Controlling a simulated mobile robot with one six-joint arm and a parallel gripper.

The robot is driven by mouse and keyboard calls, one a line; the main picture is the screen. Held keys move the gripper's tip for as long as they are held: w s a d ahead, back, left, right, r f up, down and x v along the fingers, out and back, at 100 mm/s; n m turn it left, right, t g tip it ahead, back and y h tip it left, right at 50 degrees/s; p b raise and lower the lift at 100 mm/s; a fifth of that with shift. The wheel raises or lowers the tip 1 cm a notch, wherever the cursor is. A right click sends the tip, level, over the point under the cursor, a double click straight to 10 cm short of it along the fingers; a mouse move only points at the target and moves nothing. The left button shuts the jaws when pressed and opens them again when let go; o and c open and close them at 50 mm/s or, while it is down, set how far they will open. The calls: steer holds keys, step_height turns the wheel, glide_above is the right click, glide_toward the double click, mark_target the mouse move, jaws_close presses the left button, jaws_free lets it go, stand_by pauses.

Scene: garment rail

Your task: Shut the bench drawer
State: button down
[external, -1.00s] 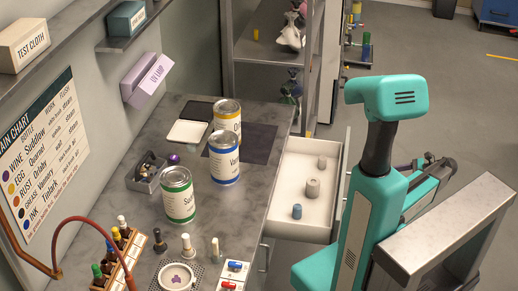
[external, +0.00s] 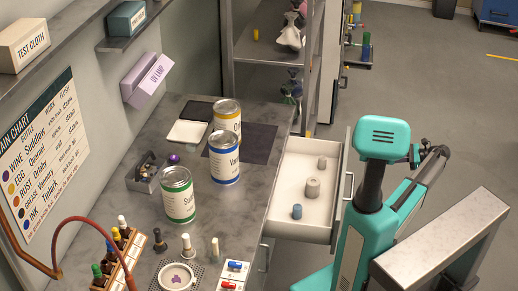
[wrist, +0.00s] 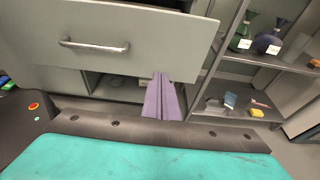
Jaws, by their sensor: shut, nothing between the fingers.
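The bench drawer (external: 305,227) stands pulled out from the right side of the bench in the external view. Its pale inside holds a grey ring-shaped piece (external: 313,188), a small grey cylinder (external: 322,162) and a blue-grey cylinder (external: 297,211). The grey drawer front with its bar handle (wrist: 95,46) fills the upper left of the wrist view. My gripper (wrist: 163,78) shows there as two purple fingers shut together, right of the handle and near the front's lower edge. I cannot tell whether they touch it. In the external view I cannot make out my fingers.
The grey bench (external: 215,245) carries several cans, including a blue-banded can (external: 225,160), and bottles. A metal shelf unit (external: 262,62) stands beyond the drawer and shows at the right of the wrist view. Open floor (external: 440,90) lies behind my arm.

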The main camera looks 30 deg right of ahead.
steer(key=shift+w+a+f, duration=0.25)
steer(key=shift+w+f, duration=0.05)
steer(key=shift+f, duration=0.05)
steer(key=r+x, duration=0.1)
steer(key=x, duration=1.3)
steer(key=shift+p, duration=0.3)
steer(key=p, duration=0.5)
glide_above(289, 165)
steer(key=shift+s, duration=0.25)
steer(key=shift+w+a+r, duration=0.1)
steer(key=shift+w+a, duration=0.05)
steer(key=shift+a, duration=0.05)
steer(key=shift+w+r, duration=0.1)
